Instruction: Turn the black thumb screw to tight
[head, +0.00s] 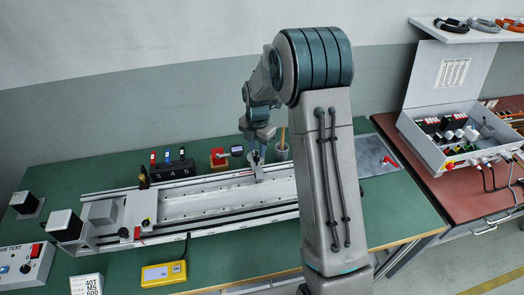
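The gantry (205,196) is a long, pale metal frame with rails, lying on the green bench. Near its left end sits a grey block, with a small dark knob (123,232) on the pale plate in front of it. This may be the black thumb screw, but it is too small to tell, and whether it is tight cannot be seen. My gripper (258,178) points down over the rear right part of the gantry, well to the right of the knob. Its fingers are small here, and I cannot tell whether they are open or holding anything.
A yellow meter (164,274) and a white box (87,285) stand in front of the gantry. A control box (25,265) is at far left. A black tool rack (172,168) and cups stand behind. An open electrical case (455,125) sits on the red-brown bench at right.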

